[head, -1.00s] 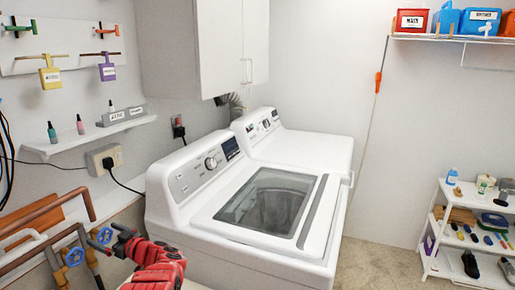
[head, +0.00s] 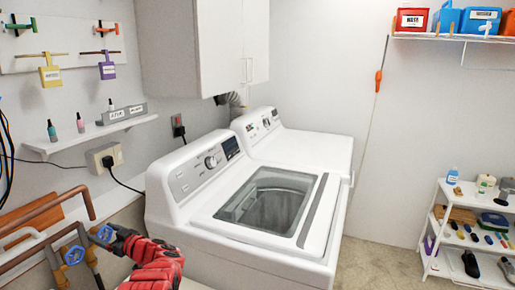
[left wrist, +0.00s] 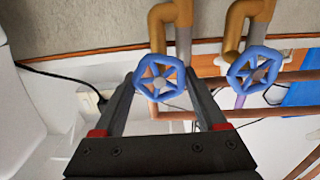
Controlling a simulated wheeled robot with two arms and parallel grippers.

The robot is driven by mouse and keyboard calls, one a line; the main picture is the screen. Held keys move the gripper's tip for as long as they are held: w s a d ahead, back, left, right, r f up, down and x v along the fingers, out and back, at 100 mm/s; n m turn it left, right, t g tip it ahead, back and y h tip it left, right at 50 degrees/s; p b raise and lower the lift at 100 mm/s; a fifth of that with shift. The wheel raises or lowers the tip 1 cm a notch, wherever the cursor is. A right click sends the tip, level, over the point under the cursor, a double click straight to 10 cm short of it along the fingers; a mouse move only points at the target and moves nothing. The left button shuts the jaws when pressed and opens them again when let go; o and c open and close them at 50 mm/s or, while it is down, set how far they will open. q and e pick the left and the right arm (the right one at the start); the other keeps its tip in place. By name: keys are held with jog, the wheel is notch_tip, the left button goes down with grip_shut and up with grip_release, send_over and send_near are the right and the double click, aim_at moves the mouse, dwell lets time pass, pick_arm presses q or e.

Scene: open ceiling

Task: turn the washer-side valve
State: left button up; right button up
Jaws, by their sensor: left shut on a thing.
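Two blue valve wheels sit on copper and brass pipes at the lower left of the head view. The washer-side valve (head: 102,235) is the right one there, partly covered by my gripper, and the left one in the left wrist view (left wrist: 160,80). The other valve (head: 74,256) stands apart from my gripper and shows at right in the wrist view (left wrist: 255,72). My left gripper (head: 107,236) is shut on the washer-side wheel, with one dark finger on each side of its rim. My right gripper is not in view.
The white washer (head: 250,215) stands just right of the valves. A copper pipe (head: 50,208) bends close above them. A wall outlet (head: 104,158) with a black cord is above the valves. A wall shelf (head: 100,130) holds small bottles.

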pick_arm(q)
jog(key=shift+f+m+b, duration=0.25)
jog(key=shift+m+b, duration=0.95)
jog(key=shift+b, duration=1.15)
jog(key=shift+r+m, duration=0.2)
jog(key=shift+m, duration=0.4)
jog(key=shift+w+d+f+m+b, duration=0.1)
jog(key=shift+w+m+b, duration=0.05)
jog(key=shift+m+b, duration=0.55)
jog(key=shift+m, duration=1)
jog(key=shift+m, duration=1.7)
jog(key=shift+f, duration=0.1)
